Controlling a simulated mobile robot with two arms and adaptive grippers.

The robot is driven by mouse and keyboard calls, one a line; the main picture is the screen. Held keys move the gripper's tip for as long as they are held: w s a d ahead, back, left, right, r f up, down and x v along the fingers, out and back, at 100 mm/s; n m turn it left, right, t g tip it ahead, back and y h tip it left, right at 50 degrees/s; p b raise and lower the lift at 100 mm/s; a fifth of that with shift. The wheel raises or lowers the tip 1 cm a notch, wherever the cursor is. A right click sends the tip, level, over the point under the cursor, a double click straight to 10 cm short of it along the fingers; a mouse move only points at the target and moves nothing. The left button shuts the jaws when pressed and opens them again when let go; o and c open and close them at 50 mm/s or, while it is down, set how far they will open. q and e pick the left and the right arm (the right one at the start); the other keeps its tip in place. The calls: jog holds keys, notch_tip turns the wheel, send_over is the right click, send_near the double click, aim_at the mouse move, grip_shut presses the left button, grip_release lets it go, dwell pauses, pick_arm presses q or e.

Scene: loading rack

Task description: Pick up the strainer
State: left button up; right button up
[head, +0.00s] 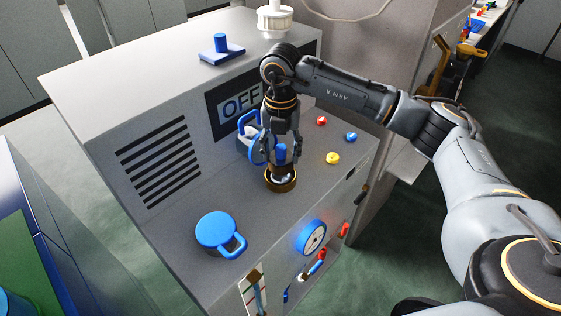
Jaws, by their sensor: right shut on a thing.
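My right gripper (281,158) points straight down over the grey machine's lower shelf. Its fingers are shut on a blue part (281,152), which I take to be the handle of the strainer. The strainer's body is mostly hidden by the fingers and by a round brass-rimmed opening (281,187) directly below. Something pale and shiny shows inside that rim. I cannot tell how far the strainer sits inside the opening. My left gripper is not in view.
A blue round lid with a handle (216,230) lies at the shelf's front left. A blue-and-white item (244,140) stands close behind the gripper. Red (321,120), blue (351,137) and yellow (333,158) knobs sit to the right. A blue-rimmed gauge (314,237) is on the front face.

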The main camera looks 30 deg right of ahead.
jog(key=s+a+r+p, duration=0.1)
jog(key=s+a+r, duration=0.4)
jog(key=s+r, duration=0.5)
jog(key=shift+s+r, duration=0.3)
jog(key=shift+r, duration=0.9)
